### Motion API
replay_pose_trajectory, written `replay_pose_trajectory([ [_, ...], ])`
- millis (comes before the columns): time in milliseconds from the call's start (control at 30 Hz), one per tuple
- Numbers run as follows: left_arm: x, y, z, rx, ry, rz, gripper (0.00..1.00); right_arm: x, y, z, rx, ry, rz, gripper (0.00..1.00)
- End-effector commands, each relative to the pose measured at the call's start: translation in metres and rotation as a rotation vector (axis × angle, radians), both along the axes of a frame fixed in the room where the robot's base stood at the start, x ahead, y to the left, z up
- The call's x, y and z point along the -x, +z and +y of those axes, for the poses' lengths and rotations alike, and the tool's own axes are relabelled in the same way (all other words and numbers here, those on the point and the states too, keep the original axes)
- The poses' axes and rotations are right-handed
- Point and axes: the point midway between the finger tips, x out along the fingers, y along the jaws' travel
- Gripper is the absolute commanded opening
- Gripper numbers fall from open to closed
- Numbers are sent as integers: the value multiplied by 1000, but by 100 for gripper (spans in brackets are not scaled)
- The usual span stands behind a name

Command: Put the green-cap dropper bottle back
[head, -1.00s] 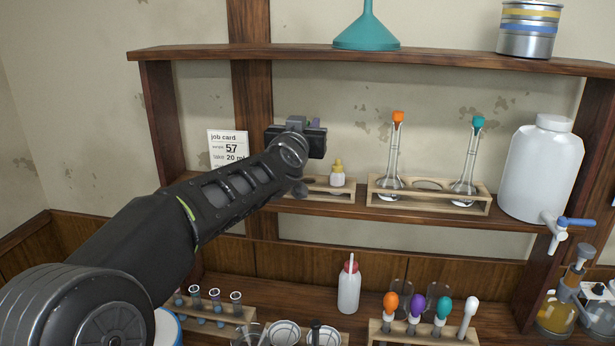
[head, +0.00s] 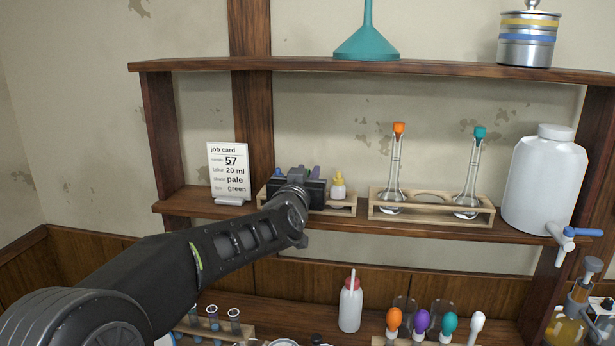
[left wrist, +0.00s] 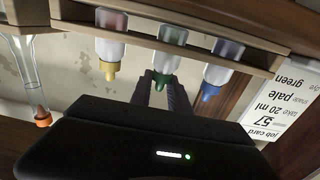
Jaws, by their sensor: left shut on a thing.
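The green-cap dropper bottle (left wrist: 165,58) shows in the left wrist view, which is upside down, between a yellow-cap bottle (left wrist: 110,48) and a blue-cap bottle (left wrist: 220,65). My left gripper (left wrist: 162,86) is shut on it at the cap end. In the head view my left gripper (head: 296,184) hides the green-cap bottle and covers the middle of the small wooden rack (head: 342,207) on the middle shelf. The bottle is lined up with the rack's middle place; I cannot tell whether it is fully seated. My right gripper is not in view.
The job card (head: 228,172) stands left of the rack. A flask rack (head: 430,212) with orange- and teal-stoppered flasks stands to the right, then a white jug (head: 540,180). The upper shelf (head: 300,62) runs above the gripper.

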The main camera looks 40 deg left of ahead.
Motion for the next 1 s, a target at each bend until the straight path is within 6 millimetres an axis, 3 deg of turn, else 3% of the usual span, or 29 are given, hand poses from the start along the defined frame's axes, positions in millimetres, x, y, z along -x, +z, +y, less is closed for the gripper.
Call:
replay_pose_trajectory([
  [333,0,-3,0,0,-1,-1,6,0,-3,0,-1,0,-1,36],
  [367,0,-3,0,0,-1,-1,23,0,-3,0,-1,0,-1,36],
  [633,0,-2,0,0,-1,0,44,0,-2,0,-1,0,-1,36],
  [1000,2,0,-1,-1,0,0,44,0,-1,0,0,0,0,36],
])
